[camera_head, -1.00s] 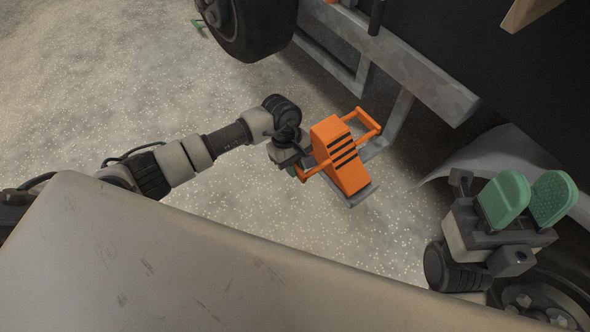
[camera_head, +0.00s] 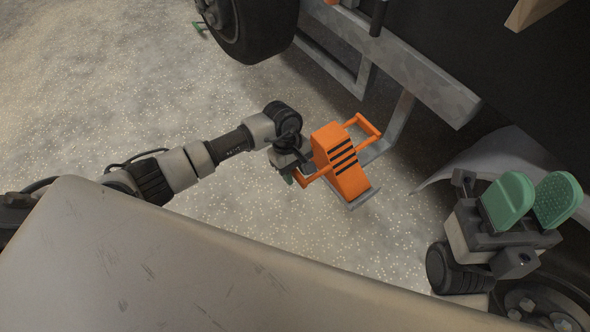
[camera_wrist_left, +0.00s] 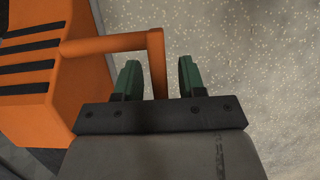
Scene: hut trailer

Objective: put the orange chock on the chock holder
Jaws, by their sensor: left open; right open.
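The orange chock (camera_head: 343,163), with black stripes, sits on the grey metal chock holder (camera_head: 366,194) under the trailer. Its orange handle bar sticks out on the left, and another on the far right side. My left gripper (camera_head: 289,178) is open at the left handle. In the left wrist view the chock (camera_wrist_left: 40,70) is at the left, and the end of its handle lies between the two green fingers of my left gripper (camera_wrist_left: 157,80), with gaps on both sides. My right gripper (camera_head: 534,199) is open and empty at the right, away from the chock.
A black tyre (camera_head: 245,28) stands at the top, and another wheel (camera_head: 540,302) is at the lower right below a grey fender (camera_head: 490,160). The trailer's metal frame (camera_head: 415,75) runs above the chock. Speckled ground (camera_head: 200,90) is clear to the left.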

